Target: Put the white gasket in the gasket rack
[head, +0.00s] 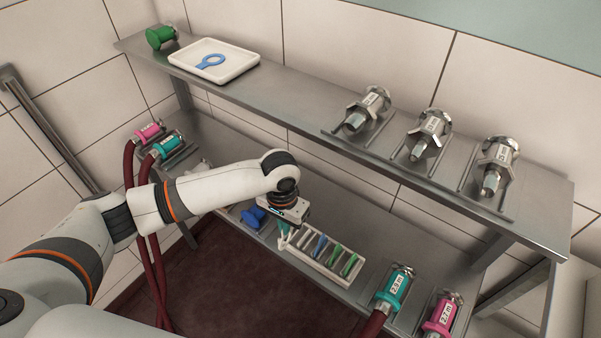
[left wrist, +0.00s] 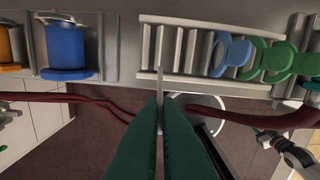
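The gasket rack (head: 318,262) is a pale slotted tray on the lower shelf; it also shows in the left wrist view (left wrist: 146,50). Its slots hold a blue gasket (left wrist: 231,55) and green gaskets (left wrist: 268,60) toward the right; the slots at the left are empty. My left gripper (head: 284,238) is at the rack's left end. In the left wrist view, its teal fingers (left wrist: 160,102) are shut on a thin pale piece, apparently the white gasket (left wrist: 160,78), seen edge-on at the rack's front edge. Whether it touches the rack is unclear.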

